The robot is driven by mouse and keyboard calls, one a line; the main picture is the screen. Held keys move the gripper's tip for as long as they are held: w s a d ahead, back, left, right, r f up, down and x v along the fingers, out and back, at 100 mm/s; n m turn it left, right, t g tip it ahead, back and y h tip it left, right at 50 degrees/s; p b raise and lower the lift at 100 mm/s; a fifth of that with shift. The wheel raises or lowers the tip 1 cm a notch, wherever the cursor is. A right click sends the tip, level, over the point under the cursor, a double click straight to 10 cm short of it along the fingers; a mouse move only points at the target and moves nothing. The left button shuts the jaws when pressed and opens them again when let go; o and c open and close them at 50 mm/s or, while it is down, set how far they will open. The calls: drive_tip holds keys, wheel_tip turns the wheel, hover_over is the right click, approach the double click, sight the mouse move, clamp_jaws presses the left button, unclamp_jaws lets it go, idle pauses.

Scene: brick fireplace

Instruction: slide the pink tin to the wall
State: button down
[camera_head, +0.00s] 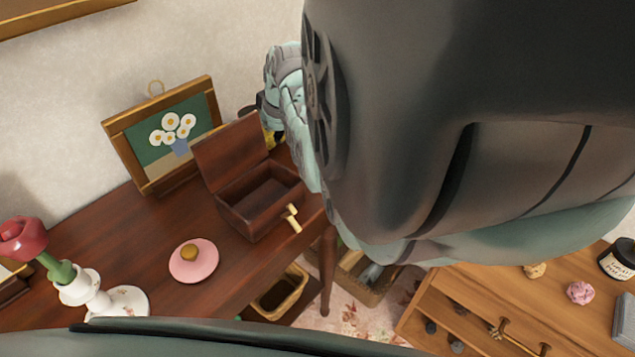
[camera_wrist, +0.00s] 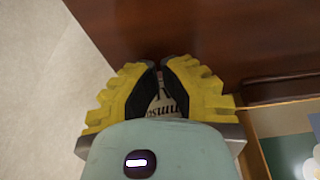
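The pink tin (camera_head: 193,263) shows from above in the head view as a pink round shape with a gold knob. It sits on the dark wooden table, near its front edge, apart from the wall. My gripper (camera_head: 272,137) is mostly hidden behind my arm, with a little yellow showing behind the wooden box. In the wrist view my gripper (camera_wrist: 163,68) has its yellow fingers drawn in with the tips close together. The tin is not in the wrist view.
An open dark box (camera_head: 245,215) with a small brass handle stands right of the tin. A framed flower picture (camera_head: 160,135) stands behind, by the wall (camera_head: 60,110). A white vase (camera_head: 78,290) holding a red flower stands left. Bare table (camera_head: 115,235) lies behind the tin.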

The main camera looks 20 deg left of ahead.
drive_tip(key=shift+w+a+f+b, duration=0.1)
drive_tip(key=shift+w+a+b, duration=0.15)
drive_tip(key=shift+a+b, duration=0.4)
drive_tip(key=shift+w+a+f+b, duration=0.1)
drive_tip(key=shift+w+a+b, duration=0.15)
drive_tip(key=shift+a+b, duration=0.4)
drive_tip(key=shift+w+a+r, duration=0.1)
drive_tip(key=shift+a+r, duration=0.15)
drive_tip(key=shift+a, duration=0.05)
drive_tip(key=shift+d, duration=0.1)
